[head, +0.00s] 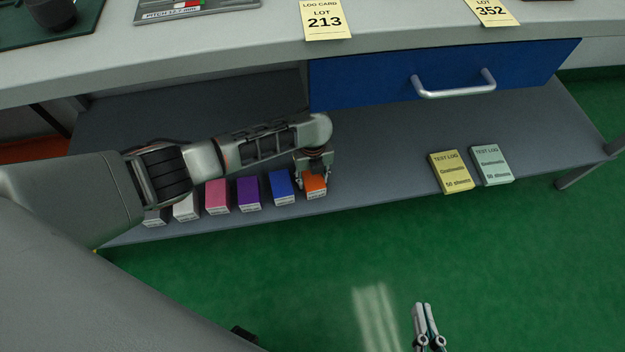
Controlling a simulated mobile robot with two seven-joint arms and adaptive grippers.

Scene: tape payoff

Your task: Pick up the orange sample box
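The orange sample box (315,187) stands on the low grey shelf, at the right end of a row of coloured boxes. My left gripper (314,180) is right over it, pointing down, with its fingers at the box's upper part. The fingers and wrist hide part of the box's top and back. I cannot tell whether the fingers press on the box or only stand around it. My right gripper (427,318) is at the bottom of the view, over the green floor, far from the boxes. Its two fingers lie close together, with no object seen between them.
A blue box (282,187) stands close to the left of the orange one, then purple (249,194), pink (218,197) and white ones. Two test log pads (451,172) lie further right on the shelf (385,165). A blue drawer (445,75) hangs above.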

